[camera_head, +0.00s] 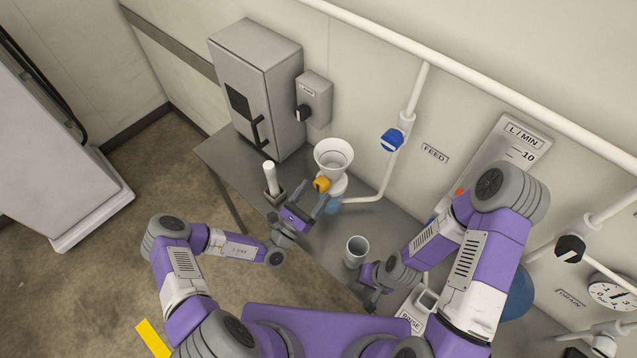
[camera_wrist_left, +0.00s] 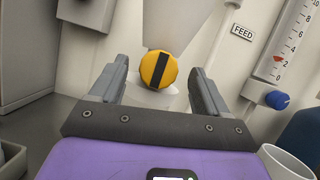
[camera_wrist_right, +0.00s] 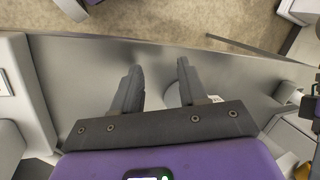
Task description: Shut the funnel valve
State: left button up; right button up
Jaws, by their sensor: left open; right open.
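The white funnel (camera_head: 333,157) stands on the bench near the back wall. Its valve has a round yellow knob (camera_head: 321,184) on the side facing me. In the left wrist view the knob (camera_wrist_left: 158,69) shows a black stripe running nearly upright, and the funnel body (camera_wrist_left: 180,28) is behind it. My left gripper (camera_head: 315,197) is open, with one finger on each side of the knob; gaps show on both sides in the left wrist view. My right gripper (camera_head: 373,300) is open and empty, low over the front of the bench, near the grey cup (camera_head: 356,251).
A white post in a holder (camera_head: 271,182) stands left of my left gripper. A grey cabinet (camera_head: 255,90) is behind it. A feed pipe with a blue valve (camera_head: 391,140) runs right of the funnel. A flow meter (camera_head: 510,150) is on the wall.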

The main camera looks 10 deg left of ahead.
aim_at(321, 185)
pick_arm(q)
jog(key=shift+x, duration=1.45)
pick_arm(e)
jog(key=shift+r, duration=0.25)
pick_arm(q)
jog(key=c, duration=1)
jog(key=shift+m, duration=0.3)
pick_arm(e)
jog(key=shift+r, duration=0.1)
pick_arm(q)
jog(key=m+g+h+p, duration=0.1)
jog(key=m+h, duration=0.1)
jog(key=m, duration=0.1)
jog(key=shift+m, duration=0.3)
pick_arm(e)
jog(key=shift+r, duration=0.4)
pick_arm(q)
jog(key=shift+m+g+h+p, duration=0.25)
jog(key=shift+m+g+h, duration=0.35)
jog(key=shift+m, duration=0.9)
jog(key=shift+m+g+h+p, duration=0.35)
jog(key=shift+m+g, duration=0.45)
jog(key=shift+m, duration=0.7)
pick_arm(e)
jog(key=shift+r, duration=0.4)
